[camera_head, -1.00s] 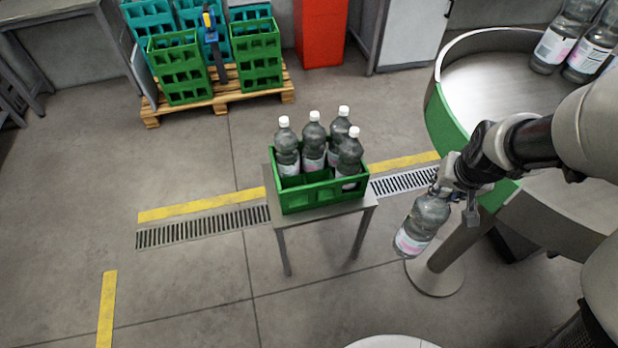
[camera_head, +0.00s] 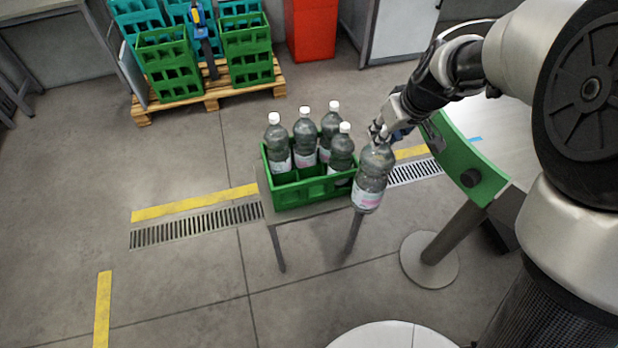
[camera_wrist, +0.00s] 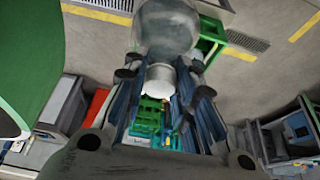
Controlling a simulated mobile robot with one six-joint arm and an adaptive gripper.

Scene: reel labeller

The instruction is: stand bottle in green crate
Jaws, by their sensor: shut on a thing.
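My gripper (camera_head: 381,131) is shut on the neck of a clear bottle (camera_head: 372,178) with a white and pink label. In the wrist view the bottle (camera_wrist: 168,28) and its white cap (camera_wrist: 161,77) show between my gripper's fingers (camera_wrist: 165,85). The bottle hangs nearly upright, just right of the green crate (camera_head: 318,190) in the head view. The crate stands on a small grey table (camera_head: 265,198). Several white-capped bottles (camera_head: 304,138) stand in it, and a front-left compartment looks empty. The held bottle hides part of the crate's right side.
A round conveyor with a green side (camera_head: 462,160) stands to the right, partly behind my arm. A pallet (camera_head: 212,97) with stacked green and teal crates and a red bin (camera_head: 311,30) are at the back. The floor left of the table is clear.

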